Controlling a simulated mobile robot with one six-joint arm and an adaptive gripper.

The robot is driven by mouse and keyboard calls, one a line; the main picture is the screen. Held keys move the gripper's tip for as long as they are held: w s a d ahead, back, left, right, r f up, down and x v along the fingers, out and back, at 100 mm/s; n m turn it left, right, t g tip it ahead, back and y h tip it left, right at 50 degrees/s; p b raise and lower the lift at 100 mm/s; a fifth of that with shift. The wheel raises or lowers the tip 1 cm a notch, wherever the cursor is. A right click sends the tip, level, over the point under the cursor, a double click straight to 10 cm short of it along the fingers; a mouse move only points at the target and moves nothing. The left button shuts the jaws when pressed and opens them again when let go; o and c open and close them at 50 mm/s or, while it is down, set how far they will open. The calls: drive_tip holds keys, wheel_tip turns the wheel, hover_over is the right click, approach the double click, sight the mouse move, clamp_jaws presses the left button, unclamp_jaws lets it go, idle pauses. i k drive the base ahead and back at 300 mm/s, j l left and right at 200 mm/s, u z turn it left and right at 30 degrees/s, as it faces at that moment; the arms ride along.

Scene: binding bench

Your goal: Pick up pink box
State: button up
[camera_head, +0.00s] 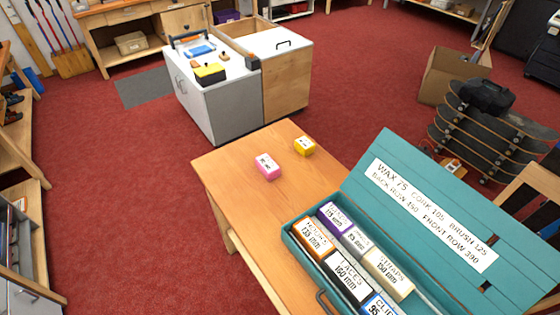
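The pink box (267,167) lies on the wooden table (225,175), left of its middle and near the far end. It is small, with a white label on top. A small yellow box (304,146) lies a little behind it and to the right, with a gap between them. Nothing touches the pink box. My gripper is not in this view.
A teal open case (292,222) with several labelled boxes stands on the table's right part, its lid (440,205) raised. A white-topped cabinet (230,119) stands behind the table. The table is clear around the pink box. Stacked skateboards (480,125) stand at right.

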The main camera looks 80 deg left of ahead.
sight(268, 167)
drive_tip(key=u, duration=2.9)
drive_tip(key=i+j+z, duration=0.1)
drive_tip(key=z, duration=0.3)
drive_tip(key=j+z, duration=0.1)
drive_tip(key=z, duration=0.3)
drive_tip(key=i+j+z, duration=0.15)
drive_tip(key=z, duration=0.25)
drive_tip(key=i+j+z, duration=0.35)
drive_tip(key=j, duration=0.95)
drive_tip(key=j+z, duration=0.35)
drive_tip(key=j, duration=0.9)
